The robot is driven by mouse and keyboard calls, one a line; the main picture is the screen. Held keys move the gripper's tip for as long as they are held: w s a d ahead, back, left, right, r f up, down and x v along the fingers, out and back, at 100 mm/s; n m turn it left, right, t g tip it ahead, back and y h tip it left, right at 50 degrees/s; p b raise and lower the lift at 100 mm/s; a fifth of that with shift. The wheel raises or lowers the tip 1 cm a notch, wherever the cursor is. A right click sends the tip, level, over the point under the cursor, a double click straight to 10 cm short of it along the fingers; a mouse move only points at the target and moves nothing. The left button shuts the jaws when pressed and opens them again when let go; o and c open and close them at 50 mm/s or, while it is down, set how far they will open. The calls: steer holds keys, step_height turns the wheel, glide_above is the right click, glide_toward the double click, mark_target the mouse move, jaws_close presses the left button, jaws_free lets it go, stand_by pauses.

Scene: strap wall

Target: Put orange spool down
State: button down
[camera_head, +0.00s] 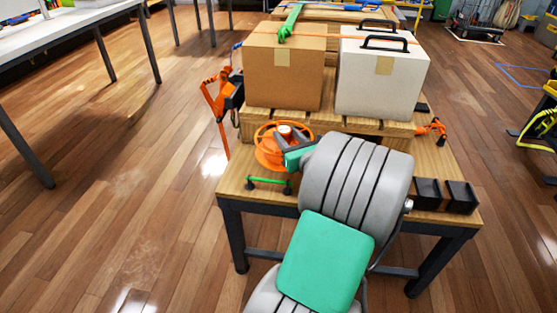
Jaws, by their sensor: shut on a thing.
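The orange spool (268,157) is a round, orange reel with a pale centre, at the left front of the wooden table (232,184). My gripper (287,143) is shut on the spool, reaching it from the right. My grey and green arm comes up from the bottom of the view and hides part of the table. I cannot tell whether the spool touches the tabletop or is held a little above it.
A brown box (285,75) and a white box with black handles (380,80) stand on a wooden pallet behind. A green bar (267,181) lies near the table's front left edge. Black blocks (446,195) sit at the right. An orange tool (216,100) stands at the left.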

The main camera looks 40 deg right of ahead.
steer(key=w+f+b, duration=0.1)
steer(key=w+f, duration=0.1)
steer(key=w+d+f+b, duration=0.1)
steer(key=w+f, duration=0.1)
steer(key=f, duration=0.1)
steer(key=shift+w+d+f+b, duration=0.15)
steer(key=shift+w+b, duration=0.1)
steer(key=shift+b, duration=0.05)
steer(key=f+b, duration=0.3)
steer(key=f, duration=0.1)
steer(key=shift+w, duration=0.3)
steer(key=shift+r, duration=0.2)
steer(key=shift+f, duration=0.15)
steer(key=c, duration=0.9)
jaws_free()
steer(key=shift+f, duration=0.1)
